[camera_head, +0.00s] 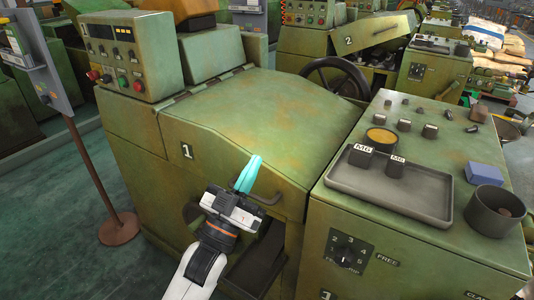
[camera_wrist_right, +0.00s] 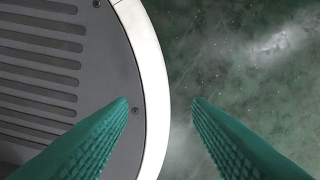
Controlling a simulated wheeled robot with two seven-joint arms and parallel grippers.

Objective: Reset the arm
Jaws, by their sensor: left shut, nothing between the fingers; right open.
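My left gripper (camera_head: 247,174) shows in the head view with its teal fingers together and nothing between them. It is in front of the green machine (camera_head: 225,110) marked 1, close to the dark handle (camera_head: 266,199) on its hood. I cannot tell whether the fingers touch the handle. My right gripper (camera_wrist_right: 160,104) shows only in the right wrist view, with its two teal fingers apart. Nothing is between them; the green floor and part of my round base lie beyond. The rest of my right arm is not in view.
A grey tray (camera_head: 340,181) on the right cabinet holds dark blocks labelled M6 (camera_head: 361,156) and M5 (camera_head: 397,167). A dark cup (camera_head: 494,211) and a blue block (camera_head: 484,174) are beside it. A post with a round foot (camera_head: 119,229) stands left.

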